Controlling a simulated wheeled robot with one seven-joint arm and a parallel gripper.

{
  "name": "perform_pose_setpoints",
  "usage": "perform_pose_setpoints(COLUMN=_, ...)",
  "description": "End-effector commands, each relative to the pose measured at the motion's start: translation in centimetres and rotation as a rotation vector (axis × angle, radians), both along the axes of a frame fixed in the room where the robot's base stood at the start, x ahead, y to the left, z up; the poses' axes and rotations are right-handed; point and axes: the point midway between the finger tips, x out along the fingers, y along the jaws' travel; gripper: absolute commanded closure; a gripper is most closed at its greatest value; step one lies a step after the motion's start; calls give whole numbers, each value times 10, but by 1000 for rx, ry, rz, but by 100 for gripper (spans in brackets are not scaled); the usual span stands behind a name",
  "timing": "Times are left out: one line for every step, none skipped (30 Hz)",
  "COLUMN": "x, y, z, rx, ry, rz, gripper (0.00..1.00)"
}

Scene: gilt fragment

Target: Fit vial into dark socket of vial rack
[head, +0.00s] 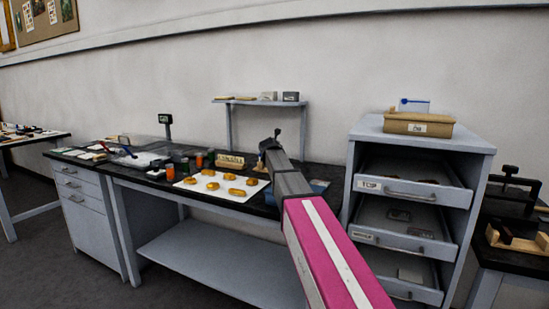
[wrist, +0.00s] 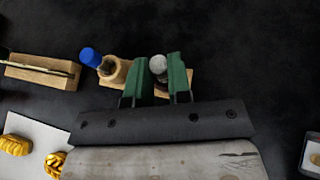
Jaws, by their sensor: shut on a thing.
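The vial (wrist: 158,65) has a pale grey cap and stands between the green fingers of my gripper (wrist: 160,70), which is shut on it. The wooden vial rack (wrist: 121,70) lies below and around the fingers. A round socket of the rack shows open just left of the left finger. A blue-capped vial (wrist: 90,57) leans at the rack's left end. The fingers hide the middle of the rack, and I cannot tell whether the held vial's lower end is in a socket. In the head view my gripper (head: 270,143) is small, over the dark bench.
A wooden block (wrist: 40,72) with a thin metal piece lies left of the rack. A white sheet (head: 218,193) bears several golden fragments. Orange bottles (head: 171,172) stand farther left. A drawer cabinet (head: 477,157) stands right, its drawers open. Bare black bench lies beyond the rack.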

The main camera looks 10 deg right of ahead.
Motion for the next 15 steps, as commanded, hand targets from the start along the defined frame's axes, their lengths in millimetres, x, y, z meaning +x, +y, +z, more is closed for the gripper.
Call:
perform_pose_setpoints(x=0, y=0, z=0, rx=0, ry=0, rz=0, gripper=100)
perform_pose_setpoints(x=0, y=0, z=0, rx=0, ry=0, rz=0, gripper=100)
perform_pose_setpoints(x=0, y=0, z=1, rx=0, ry=0, rz=0, gripper=100)
perform_pose_setpoints(x=0, y=0, z=0, rx=0, ry=0, rz=0, gripper=100)
perform_pose_setpoints(x=0, y=0, z=0, rx=0, ry=0, rz=0, gripper=100)
perform_pose_setpoints(x=0, y=0, z=-1, rx=0, ry=0, rz=0, gripper=100)
perform_pose_setpoints(x=0, y=0, z=-2, rx=0, ry=0, rz=0, gripper=100)
perform_pose_setpoints(x=0, y=0, z=-2, rx=0, ry=0, rz=0, gripper=78)
perform_pose_setpoints(x=0, y=0, z=-2, rx=0, ry=-1, rz=0, gripper=65)
perform_pose_setpoints(x=0, y=0, z=-2, rx=0, ry=-1, rz=0, gripper=56)
perform_pose_setpoints(x=0, y=0, z=-2, rx=0, ry=-1, rz=0, gripper=56)
perform_pose_setpoints(x=0, y=0, z=-2, rx=0, ry=0, rz=0, gripper=56)
perform_pose_setpoints(x=0, y=0, z=-2, rx=0, ry=0, rz=0, gripper=56)
perform_pose_setpoints(x=0, y=0, z=-2, rx=0, ry=0, rz=0, gripper=56)
perform_pose_setpoints(x=0, y=0, z=-2, rx=0, ry=0, rz=0, gripper=56)
